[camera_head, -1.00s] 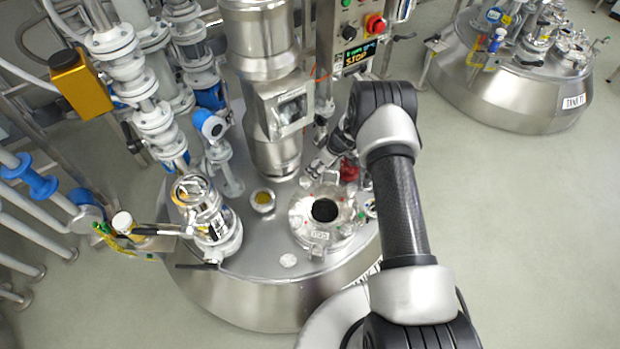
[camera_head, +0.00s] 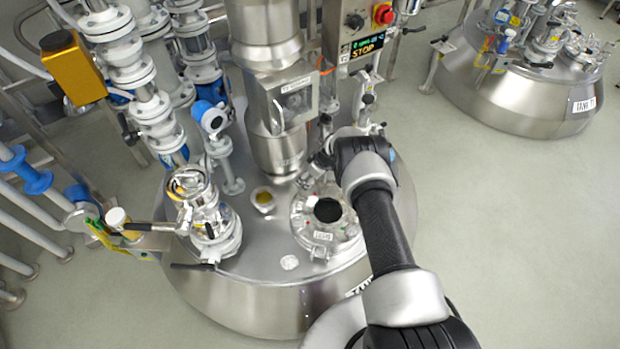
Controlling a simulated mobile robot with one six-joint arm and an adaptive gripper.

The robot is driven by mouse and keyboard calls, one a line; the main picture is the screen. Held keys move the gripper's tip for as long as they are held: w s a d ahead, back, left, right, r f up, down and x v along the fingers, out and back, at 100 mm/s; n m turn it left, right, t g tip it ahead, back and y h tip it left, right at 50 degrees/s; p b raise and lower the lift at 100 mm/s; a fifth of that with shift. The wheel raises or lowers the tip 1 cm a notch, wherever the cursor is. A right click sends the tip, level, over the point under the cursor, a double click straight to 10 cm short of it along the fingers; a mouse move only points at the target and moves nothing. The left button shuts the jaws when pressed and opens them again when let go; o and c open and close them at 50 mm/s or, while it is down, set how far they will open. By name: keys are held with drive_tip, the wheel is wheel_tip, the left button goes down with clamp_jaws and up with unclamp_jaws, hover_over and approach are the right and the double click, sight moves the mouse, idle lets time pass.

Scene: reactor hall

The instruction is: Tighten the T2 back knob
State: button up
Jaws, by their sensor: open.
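I cannot make out the back knob; the far right side of the hatch is partly covered by my arm's wrist. I cannot tell whether anything touches the hatch fittings.
A thick steel column (camera_head: 277,140) stands behind the hatch. A control box (camera_head: 350,30) with a red stop button (camera_head: 383,14) is at the back. A glass-topped fitting (camera_head: 205,215) and pipework crowd the left. Another tank (camera_head: 500,95) stands at the back right. The floor at right is clear.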

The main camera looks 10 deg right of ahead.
drive_tip(key=shift+c, duration=0.2)
drive_tip(key=c, duration=1)
drive_tip(key=shift+m, duration=0.3)
drive_tip(key=m+h, duration=0.1)
drive_tip(key=m, duration=0.2)
drive_tip(key=shift+a+m+t, duration=0.15)
drive_tip(key=shift+m+t, duration=0.15)
drive_tip(key=shift+t, duration=0.1)
drive_tip(key=shift+a+m+h, duration=0.1)
drive_tip(key=shift+m+h, duration=1)
drive_tip(key=shift+m, duration=1.2)
drive_tip(key=m+h, duration=0.1)
drive_tip(key=m, duration=0.2)
drive_tip(key=shift+a+m, duration=0.15)
drive_tip(key=shift+m, duration=0.25)
drive_tip(key=shift+w+m+g+h, duration=0.15)
drive_tip(key=shift+m+h, duration=0.3)
drive_tip(key=shift+m, duration=0.7)
drive_tip(key=shift+s+m+g+h, duration=0.1)
drive_tip(key=shift+m+g+h, duration=0.25)
drive_tip(key=shift+m, duration=0.8)
